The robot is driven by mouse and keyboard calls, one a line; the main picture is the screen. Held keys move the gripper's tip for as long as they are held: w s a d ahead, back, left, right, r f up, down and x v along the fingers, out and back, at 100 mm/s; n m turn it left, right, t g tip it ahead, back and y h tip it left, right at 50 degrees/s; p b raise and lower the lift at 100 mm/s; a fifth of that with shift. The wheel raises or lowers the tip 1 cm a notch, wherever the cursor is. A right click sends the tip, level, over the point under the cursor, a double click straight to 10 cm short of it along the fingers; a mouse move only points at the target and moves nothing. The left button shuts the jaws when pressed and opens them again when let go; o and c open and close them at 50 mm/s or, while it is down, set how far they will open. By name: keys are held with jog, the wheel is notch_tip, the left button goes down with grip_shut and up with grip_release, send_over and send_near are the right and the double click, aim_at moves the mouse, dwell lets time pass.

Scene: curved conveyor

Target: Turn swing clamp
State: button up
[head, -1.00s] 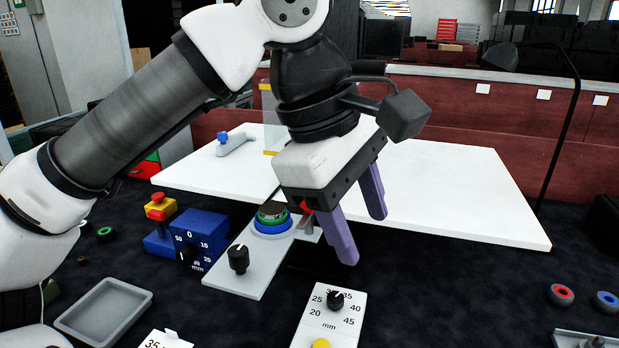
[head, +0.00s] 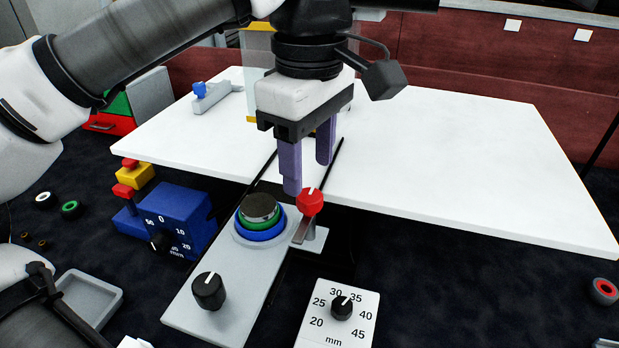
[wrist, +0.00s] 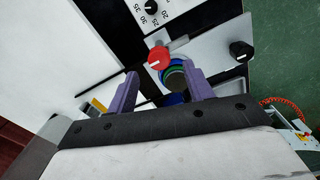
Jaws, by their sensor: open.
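The swing clamp has a red knob (head: 310,202) with a white line and a metal arm (head: 302,230). It stands beside a dark round part on green and blue rings (head: 260,214), on a light grey plate (head: 205,312). My gripper (head: 308,178) is open and empty, its purple fingers pointing down just behind and above the red knob. In the wrist view the red knob (wrist: 158,58) shows beyond and between the two fingertips of my gripper (wrist: 163,76), apart from them. The green and blue rings (wrist: 174,75) lie partly behind the right finger.
A black knob (head: 208,290) stands at the plate's front. A dial panel (head: 338,325) marked in mm is at front right. A blue box (head: 175,222) with a red button stands left. A white table (head: 440,170) fills the back, with a blue-knobbed piece (head: 215,95) on it.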

aim_at(309, 195)
jog(key=shift+f, duration=2.25)
jog(key=shift+c, duration=0.4)
jog(key=c, duration=0.9)
